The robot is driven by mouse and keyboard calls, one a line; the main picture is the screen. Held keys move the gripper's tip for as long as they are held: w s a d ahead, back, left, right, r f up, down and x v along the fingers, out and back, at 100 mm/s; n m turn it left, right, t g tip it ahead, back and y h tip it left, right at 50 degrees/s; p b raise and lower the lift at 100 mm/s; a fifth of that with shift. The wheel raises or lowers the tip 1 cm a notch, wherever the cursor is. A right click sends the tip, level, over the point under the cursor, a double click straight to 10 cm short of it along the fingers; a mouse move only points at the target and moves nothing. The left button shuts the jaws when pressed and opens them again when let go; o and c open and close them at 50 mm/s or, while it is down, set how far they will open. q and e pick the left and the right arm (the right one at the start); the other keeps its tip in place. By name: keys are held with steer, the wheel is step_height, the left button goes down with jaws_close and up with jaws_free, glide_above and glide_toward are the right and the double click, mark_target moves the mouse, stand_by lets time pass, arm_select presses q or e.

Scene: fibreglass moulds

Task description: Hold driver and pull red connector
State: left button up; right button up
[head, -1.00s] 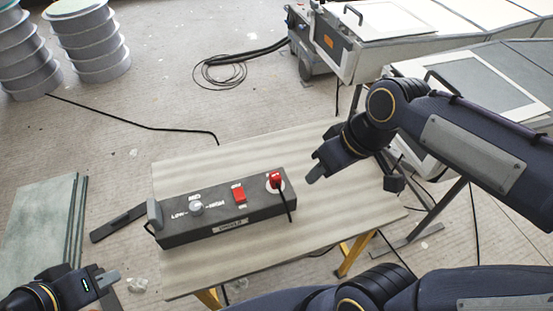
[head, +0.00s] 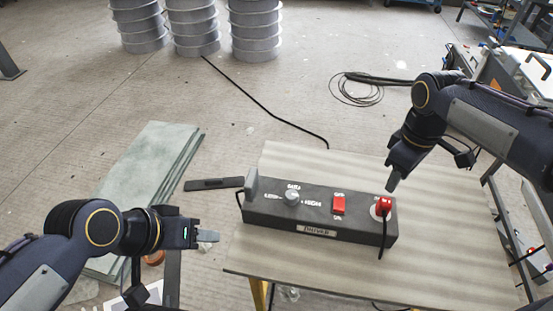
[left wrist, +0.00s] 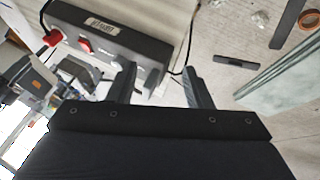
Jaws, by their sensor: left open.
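The driver (head: 300,222), a long dark grey box with a knob, a red switch and a grey end handle, lies on the table. It also shows in the left wrist view (left wrist: 128,38). The red connector (head: 384,203) sits in a round white socket at its right end, with a black cable hanging down the front; it also shows in the left wrist view (left wrist: 53,37). My left gripper (head: 210,237) is open and empty, left of the driver's handle end and apart from it. My right gripper (head: 392,184) is just above and behind the connector; its finger gap is unclear.
The pale table (head: 440,250) has bare surface right of and behind the driver. Greenish sheets (head: 150,165) lie on the floor at left. A flat black bar (head: 213,184) lies beyond the table's left edge. Stacked grey cylinders (head: 195,28) stand far back.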

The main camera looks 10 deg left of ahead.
arm_select(q)
steer(key=w+r+g+y, duration=0.1)
steer(key=w+r+g, duration=0.15)
steer(key=w, duration=0.65)
steer(key=m+g+y, duration=0.2)
steer(key=g+y, duration=0.1)
glide_above(251, 176)
steer(key=f, duration=0.4)
steer(key=shift+s+a, duration=0.25)
steer(key=shift+s, duration=0.15)
steer(key=shift+w+d+f, duration=0.15)
steer(key=shift+w+d, duration=0.05)
steer(key=shift+w, duration=0.05)
steer(key=shift+w+f, duration=0.1)
steer(key=shift+f, duration=0.15)
step_height(251, 176, down, 7)
steer(key=shift+f, duration=0.2)
steer(key=shift+c, duration=0.3)
jaws_close()
